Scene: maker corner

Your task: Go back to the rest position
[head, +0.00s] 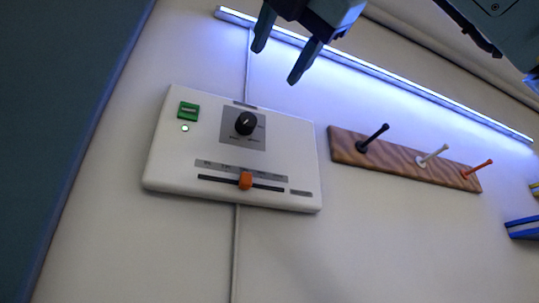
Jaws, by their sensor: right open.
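My right gripper (284,56) shows at the top middle, its two dark fingers pointing down and spread apart with nothing between them. It is above the white control panel (170,165) in the picture and apart from it. The panel has a green switch (188,112), a black knob (245,123) and an orange slider (245,180) on a dark slot. A small light sits below the green switch. My left gripper is not in view.
A lit strip (430,92) runs along the wall at the top. A wooden rail (400,163) with black, white and orange pegs is right of the panel. Blue items (523,228) show at the right edge. A dark surface (60,100) fills the left side.

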